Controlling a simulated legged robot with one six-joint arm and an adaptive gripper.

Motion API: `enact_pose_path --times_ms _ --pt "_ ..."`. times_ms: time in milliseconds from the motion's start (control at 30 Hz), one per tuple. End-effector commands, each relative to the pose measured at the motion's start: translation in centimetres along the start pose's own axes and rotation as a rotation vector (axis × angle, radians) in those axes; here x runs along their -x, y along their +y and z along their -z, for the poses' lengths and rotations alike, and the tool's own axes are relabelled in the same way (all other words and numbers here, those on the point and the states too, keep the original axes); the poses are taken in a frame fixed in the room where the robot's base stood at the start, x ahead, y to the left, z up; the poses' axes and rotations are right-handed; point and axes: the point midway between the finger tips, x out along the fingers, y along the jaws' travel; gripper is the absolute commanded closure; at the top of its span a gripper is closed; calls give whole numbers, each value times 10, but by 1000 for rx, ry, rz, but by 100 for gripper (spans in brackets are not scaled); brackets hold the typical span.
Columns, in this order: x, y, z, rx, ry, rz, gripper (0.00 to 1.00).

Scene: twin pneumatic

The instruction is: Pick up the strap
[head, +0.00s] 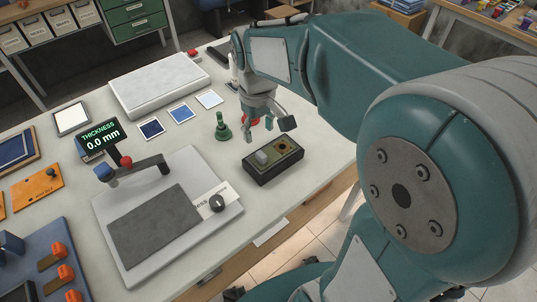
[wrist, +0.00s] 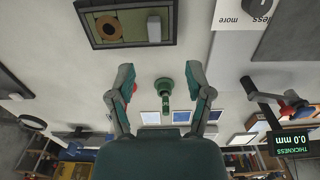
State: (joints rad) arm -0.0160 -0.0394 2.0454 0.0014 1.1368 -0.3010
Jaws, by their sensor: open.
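I cannot make out a strap for certain in either view. My gripper (head: 268,124) is open above the right part of the table, with nothing seen between its fingers. In the wrist view its two fingers (wrist: 160,74) stand wide apart. A green knobbed piece (head: 222,127) stands upright on the table, left of my gripper in the head view. It also shows between the fingers in the wrist view (wrist: 164,88), beyond them. A dark box (head: 273,161) with a grey block and a brass disc lies just in front of my gripper; it shows at the top of the wrist view (wrist: 126,22).
The thickness gauge (head: 130,170) with its grey pad (head: 155,226) and display fills the front left. A white slab (head: 160,84) and several blue swatches (head: 180,114) lie behind. Orange pieces (head: 38,190) are at the far left. Table around the dark box is clear.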

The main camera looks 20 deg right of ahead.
Motion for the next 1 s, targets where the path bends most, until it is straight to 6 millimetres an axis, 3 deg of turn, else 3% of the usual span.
enact_pose_path --times_ms 200,467,700,1000 --pt "-36 -1 0 0 -4 0 34" --pt "-60 2 1 -1 -2 -1 34" --pt "-95 7 4 -1 -3 -1 34" --pt "-102 7 4 -1 1 -2 34"
